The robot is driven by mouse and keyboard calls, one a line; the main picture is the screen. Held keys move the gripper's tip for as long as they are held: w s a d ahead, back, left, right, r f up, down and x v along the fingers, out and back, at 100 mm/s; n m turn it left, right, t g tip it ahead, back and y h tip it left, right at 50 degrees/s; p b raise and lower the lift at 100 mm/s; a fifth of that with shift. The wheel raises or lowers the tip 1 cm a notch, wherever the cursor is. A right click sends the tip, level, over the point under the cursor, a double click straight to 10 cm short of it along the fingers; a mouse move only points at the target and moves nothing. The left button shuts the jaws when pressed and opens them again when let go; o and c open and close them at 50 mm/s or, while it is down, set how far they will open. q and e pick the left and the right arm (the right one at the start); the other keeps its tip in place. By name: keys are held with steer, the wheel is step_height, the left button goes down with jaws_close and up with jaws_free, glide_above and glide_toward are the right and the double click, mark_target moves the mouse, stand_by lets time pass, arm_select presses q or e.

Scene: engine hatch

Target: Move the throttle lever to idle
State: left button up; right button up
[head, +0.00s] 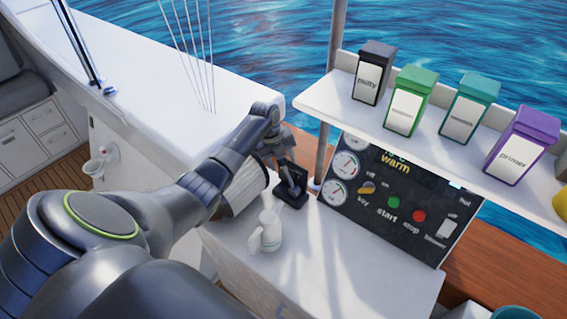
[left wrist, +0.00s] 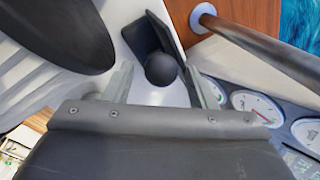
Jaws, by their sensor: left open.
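The throttle lever has a black round knob, seen in the left wrist view (left wrist: 162,69). Its black base (head: 291,196) sits on the white console top, left of the instrument panel, in the head view. My left gripper (head: 281,163) is at the lever from above and behind. In the left wrist view its two fingers stand apart, one on each side of the knob, and the jaws are open. I cannot tell whether either finger touches the knob. The gripper partly hides the lever in the head view. My right gripper is not in view.
The instrument panel (head: 400,195) has gauges, a key, green start and red stop buttons, and a display reading "warm". A white jug-like object (head: 267,228) stands just in front of the lever base. A shelf (head: 335,101) with several boxes overhangs the panel; a post (head: 329,110) rises behind.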

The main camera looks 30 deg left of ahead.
mark_target(288, 175)
arm_select(q)
steer(key=shift+x, duration=1.55)
